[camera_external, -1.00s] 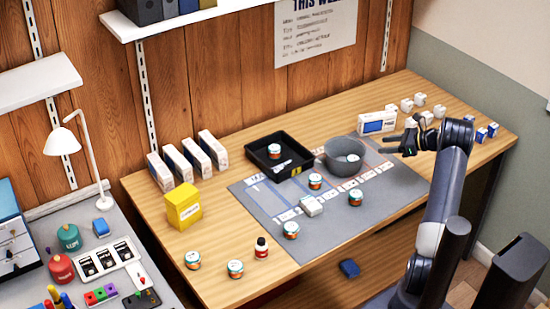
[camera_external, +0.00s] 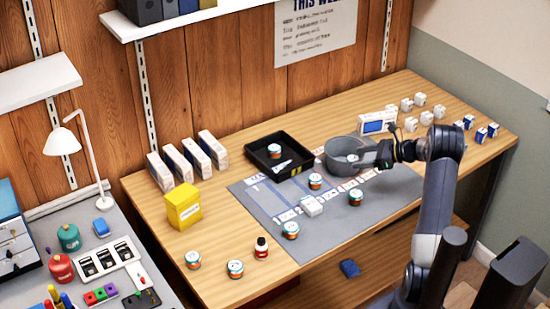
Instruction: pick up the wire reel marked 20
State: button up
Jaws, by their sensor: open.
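Several small round wire reels with pale tops and orange sides are in view; their numbers are too small to read, so I cannot tell which is marked 20. Two stand on the mat, a centre one (camera_external: 315,181) and a right one (camera_external: 356,197). Another (camera_external: 290,230) is at the mat's front. Two more, a left one (camera_external: 193,260) and a right one (camera_external: 235,268), stand on bare wood at front left. One (camera_external: 274,151) is in the black tray (camera_external: 296,171). My gripper (camera_external: 362,160) is open at the grey bowl's right side, hiding part of the bowl (camera_external: 336,163).
A white block (camera_external: 312,206) lies on the grey mat (camera_external: 325,236). A white-blue box (camera_external: 376,122) and several small boxes are behind my gripper. Bare wood is free at front left.

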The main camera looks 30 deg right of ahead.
jog(key=s+a+f+n+g+y+b, duration=0.1)
jog(key=s+a, duration=0.1)
jog(key=a, duration=0.4)
jog(key=s+a+f+b, duration=0.1)
jog(key=a+f+b, duration=0.1)
jog(key=a, duration=0.4)
jog(key=n+g+y+b, duration=0.1)
jog(key=b, duration=0.2)
send_near(295, 227)
jog(key=shift+w+d+f, duration=0.1)
jog(key=shift+w+f, duration=0.2)
jog(key=shift+w, duration=0.05)
jog(key=x, duration=0.5)
jog(key=shift+w+f, duration=0.1)
jog(key=shift+s+a+b+x, duration=0.1)
jog(key=shift+a+b+x, duration=0.05)
jog(key=shift+x, duration=1.2)
jog(key=shift+s+a+b+x, duration=0.15)
jog(key=shift+x, duration=1.2)
jog(key=shift+r, duration=0.2)
jog(key=shift+c, duration=0.5)
jog(key=c, duration=1)
jog(key=shift+o, duration=0.2)
